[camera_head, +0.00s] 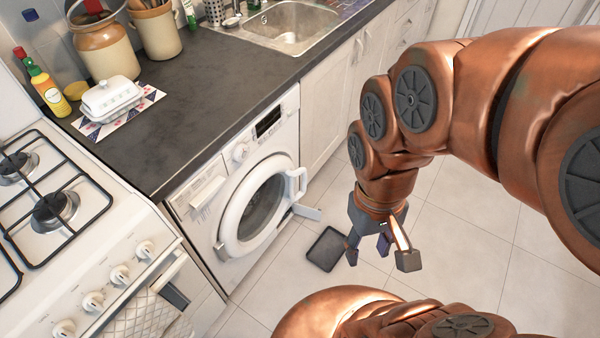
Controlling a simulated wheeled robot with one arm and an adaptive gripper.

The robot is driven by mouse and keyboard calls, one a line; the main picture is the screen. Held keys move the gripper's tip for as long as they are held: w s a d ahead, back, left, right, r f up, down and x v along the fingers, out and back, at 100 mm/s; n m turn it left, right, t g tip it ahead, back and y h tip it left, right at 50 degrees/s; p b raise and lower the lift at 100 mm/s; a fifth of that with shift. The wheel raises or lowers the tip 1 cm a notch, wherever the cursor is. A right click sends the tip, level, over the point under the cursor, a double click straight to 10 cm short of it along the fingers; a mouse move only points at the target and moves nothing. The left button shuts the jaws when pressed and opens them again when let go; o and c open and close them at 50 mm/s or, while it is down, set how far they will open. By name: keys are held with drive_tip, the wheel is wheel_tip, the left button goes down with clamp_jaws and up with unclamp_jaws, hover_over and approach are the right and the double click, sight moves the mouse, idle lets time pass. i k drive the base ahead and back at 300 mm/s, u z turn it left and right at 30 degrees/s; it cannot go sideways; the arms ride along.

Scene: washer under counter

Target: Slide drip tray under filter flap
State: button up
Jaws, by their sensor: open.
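The drip tray (325,249) is a dark, shallow, rectangular tray lying flat on the floor tiles in front of the washer. A small pale flap (307,212), which looks like the filter flap, sticks out at the washer's lower right, behind the tray and apart from it. My gripper (380,256) points down just right of the tray, with its fingers spread and nothing between them. Its left fingertip appears close to the tray's right edge; I cannot tell whether they touch.
The white washer (232,175) stands under the dark counter (190,85), its round door (262,205) at the front. A gas stove (70,230) is at the left. White cabinets (335,95) are right of the washer. The tiled floor (470,235) to the right is clear.

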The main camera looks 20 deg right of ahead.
sight(328, 249)
drive_tip(key=k, duration=0.5)
drive_tip(key=z, duration=1.5)
drive_tip(key=i, duration=4.25)
drive_tip(key=u, duration=4.35)
